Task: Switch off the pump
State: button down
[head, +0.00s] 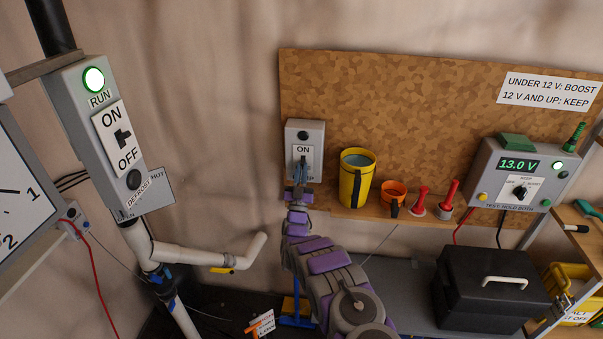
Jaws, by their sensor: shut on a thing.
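A grey switch box (305,135) with an "ON" label and a dark lamp hangs at the left edge of the brown board. My gripper (301,170) is at the lower front of this box, shut on its small lever. The gripper and arm hide the lever and the lower part of the label. A second, taller grey switch box (85,90) is on the left, with a lit green "RUN" lamp (94,79) and a dark lower lamp. Its black lever (122,138) sits between "ON" and "OFF". No visible label says "pump".
A yellow cup (356,180), an orange cup (393,195) and red-handled items stand on the shelf right of my gripper. A charger (520,175) reads 13.0 V. A black case (490,290) sits lower right. White pipes (190,255) run at lower left.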

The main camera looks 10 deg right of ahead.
jog(key=shift+f, duration=0.1)
jog(key=c, duration=1.2)
grip_release()
jog(key=shift+p+v, duration=1.75)
jog(key=shift+v, duration=6.95)
jog(key=shift+w, duration=0.1)
